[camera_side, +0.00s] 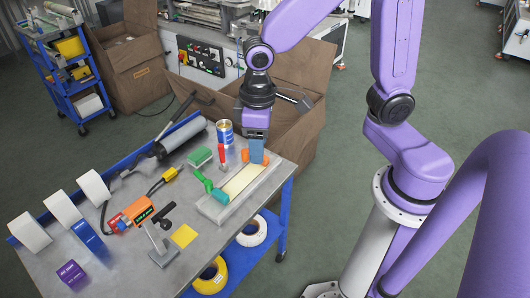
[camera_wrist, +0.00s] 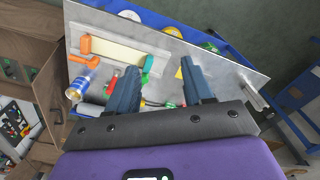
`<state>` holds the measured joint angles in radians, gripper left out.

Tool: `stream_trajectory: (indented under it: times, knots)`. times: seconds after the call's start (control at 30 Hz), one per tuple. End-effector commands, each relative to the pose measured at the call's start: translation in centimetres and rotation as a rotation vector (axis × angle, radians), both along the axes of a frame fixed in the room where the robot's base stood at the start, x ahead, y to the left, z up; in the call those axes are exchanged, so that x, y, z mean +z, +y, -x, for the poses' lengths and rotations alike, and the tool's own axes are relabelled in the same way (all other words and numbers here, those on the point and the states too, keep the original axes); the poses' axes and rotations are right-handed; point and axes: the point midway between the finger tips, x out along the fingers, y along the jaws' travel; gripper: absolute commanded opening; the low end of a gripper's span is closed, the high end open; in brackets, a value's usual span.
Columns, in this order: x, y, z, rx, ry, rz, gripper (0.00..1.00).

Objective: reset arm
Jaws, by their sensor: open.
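My gripper (camera_side: 257,160) points down over the right end of the grey workbench (camera_side: 130,262), by a shallow grey tray (camera_side: 213,210) with a cream strip (camera_side: 243,181). Its dark blue fingers stand apart in the wrist view (camera_wrist: 159,68), with nothing visibly held between them. Orange pieces (camera_side: 245,156) show beside the fingers in the side view. I cannot tell the exact height of the fingertips above the bench. In the wrist view the tray and its cream strip (camera_wrist: 112,50) lie beyond the fingers to the left.
A large cardboard box (camera_side: 303,65) stands behind the bench.

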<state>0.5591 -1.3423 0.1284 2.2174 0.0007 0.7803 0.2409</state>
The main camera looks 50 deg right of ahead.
Motion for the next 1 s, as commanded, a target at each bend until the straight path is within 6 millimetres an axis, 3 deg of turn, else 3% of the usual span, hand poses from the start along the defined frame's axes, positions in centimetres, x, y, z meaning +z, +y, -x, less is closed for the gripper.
stream_trajectory:
  times: [0.1,0.3,0.5,0.7,1.0]
  knots:
    - [1.4,-1.3,3.8,0.134,-0.006,-0.006,0.51]
    - [2.8,-4.1,9.7,0.351,-0.011,-0.008,0.51]
    - [3.3,-6.4,13.5,0.506,-0.013,-0.010,0.51]
    - [3.3,-7.2,14.7,0.558,-0.012,-0.009,0.51]
    - [3.3,-7.2,14.6,0.557,-0.012,-0.009,0.51]
